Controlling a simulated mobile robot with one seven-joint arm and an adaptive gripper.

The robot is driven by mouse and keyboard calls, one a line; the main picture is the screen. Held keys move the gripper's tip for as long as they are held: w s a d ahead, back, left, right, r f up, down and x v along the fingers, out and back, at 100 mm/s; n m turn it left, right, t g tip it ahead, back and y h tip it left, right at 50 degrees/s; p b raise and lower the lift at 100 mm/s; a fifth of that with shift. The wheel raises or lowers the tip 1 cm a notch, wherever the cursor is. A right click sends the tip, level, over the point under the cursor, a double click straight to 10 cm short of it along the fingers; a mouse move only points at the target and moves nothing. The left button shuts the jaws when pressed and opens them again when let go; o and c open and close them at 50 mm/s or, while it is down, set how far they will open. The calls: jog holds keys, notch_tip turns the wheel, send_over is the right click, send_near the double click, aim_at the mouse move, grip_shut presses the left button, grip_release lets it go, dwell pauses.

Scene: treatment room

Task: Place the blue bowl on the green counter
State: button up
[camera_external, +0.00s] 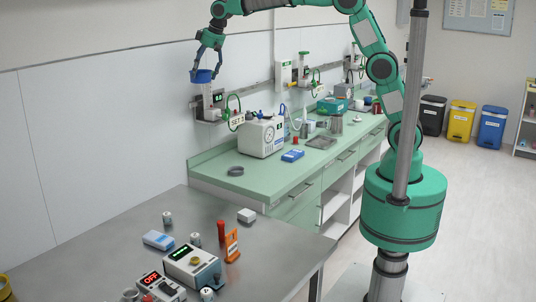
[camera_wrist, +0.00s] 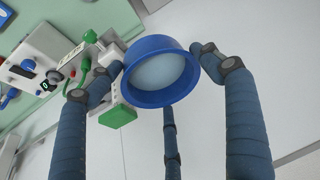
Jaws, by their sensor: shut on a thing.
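The blue bowl (camera_external: 203,76) is held high in front of the wall, above the near-left end of the green counter (camera_external: 215,173) in the picture. My gripper (camera_external: 204,66) is shut on the bowl from above. In the wrist view the bowl (camera_wrist: 160,98) sits between the fingertips of my gripper (camera_wrist: 160,62), with its pale inside showing. The counter runs along the wall toward the back right. Its near end carries a dark grey ring-shaped thing (camera_external: 236,171), with bare green surface around it.
A white device (camera_external: 261,138) and a blue box (camera_external: 293,155) stand on the counter. A wall rail (camera_external: 258,87) carries equipment, with a wall unit (camera_external: 206,108) just below the bowl in the picture. A grey metal table (camera_external: 110,235) with several instruments stands in front.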

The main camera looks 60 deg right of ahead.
jog(key=s+d+r+m, duration=0.1)
jog(key=s+d+r, duration=0.15)
jog(key=d, duration=0.65)
jog(key=s+d+r, duration=0.2)
jog(key=s+d, duration=0.1)
jog(key=d, duration=0.6)
jog(key=s+d+f+b, duration=0.1)
jog(key=s+d+f, duration=0.3)
jog(key=d+f, duration=0.2)
jog(key=s+d+f+m+h+b, duration=0.1)
jog(key=s+d+f, duration=0.2)
jog(key=d+f, duration=0.3)
jog(key=shift+s+d+f+m, duration=0.2)
jog(key=shift+s+d+m, duration=0.15)
jog(key=shift+d, duration=0.65)
jog(key=shift+f, duration=0.15)
jog(key=s+a+f+n+b, duration=0.1)
jog(key=s+a+f, duration=0.15)
jog(key=f, duration=1.05)
jog(key=s+a+f+n+b, duration=0.15)
jog(key=s+f, duration=0.25)
jog(key=f, duration=0.9)
jog(key=shift+w+a+m+p, duration=1.2)
jog(key=shift+w+a, duration=0.3)
jog(key=shift+w, duration=0.1)
